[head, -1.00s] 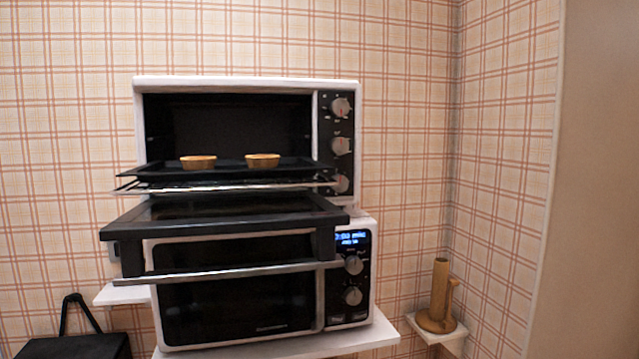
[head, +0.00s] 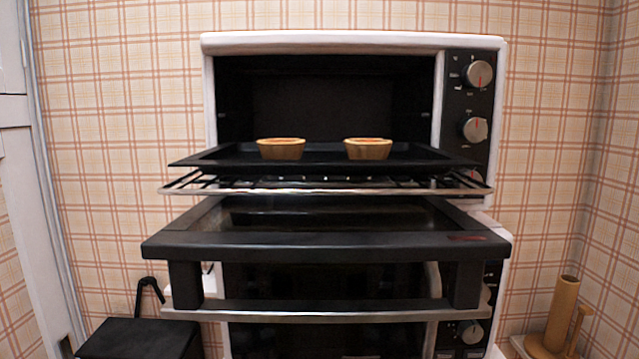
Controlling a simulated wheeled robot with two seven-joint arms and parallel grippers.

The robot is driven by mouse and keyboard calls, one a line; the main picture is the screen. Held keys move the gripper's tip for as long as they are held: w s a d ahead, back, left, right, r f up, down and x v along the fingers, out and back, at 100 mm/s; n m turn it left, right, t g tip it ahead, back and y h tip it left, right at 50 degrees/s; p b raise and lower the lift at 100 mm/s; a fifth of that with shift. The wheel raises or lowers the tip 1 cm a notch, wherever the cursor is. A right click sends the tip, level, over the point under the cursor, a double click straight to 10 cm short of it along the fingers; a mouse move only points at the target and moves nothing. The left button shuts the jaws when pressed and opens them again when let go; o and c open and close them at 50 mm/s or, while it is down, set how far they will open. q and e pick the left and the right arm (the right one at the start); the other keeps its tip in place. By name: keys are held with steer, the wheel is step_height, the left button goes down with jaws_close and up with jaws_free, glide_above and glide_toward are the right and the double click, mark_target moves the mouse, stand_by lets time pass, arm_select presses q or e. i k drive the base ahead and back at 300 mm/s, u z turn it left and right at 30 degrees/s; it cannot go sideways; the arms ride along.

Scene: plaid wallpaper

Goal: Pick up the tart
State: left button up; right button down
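Two small tarts with tan crusts and orange-brown tops sit side by side on a black baking tray (head: 215,155). The left tart (head: 281,149) and the right tart (head: 368,149) stand apart from each other. The tray rests on a wire rack (head: 180,187) that is pulled out of the upper white oven (head: 345,41). The oven door (head: 330,242) hangs open and flat below the rack. Neither of my grippers shows in the head view.
A second oven (head: 320,335) stands beneath the open door, mostly hidden by it. A wooden holder (head: 562,315) stands on a small shelf at the lower right. A black bin-like box (head: 140,338) is at the lower left. A white door or cabinet edge (head: 20,150) is at the far left.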

mark_target(361, 149)
steer(key=z, duration=1.35)
steer(key=k, duration=0.5)
steer(key=u, duration=1.85)
steer(key=k, duration=0.2)
steer(key=z, duration=0.55)
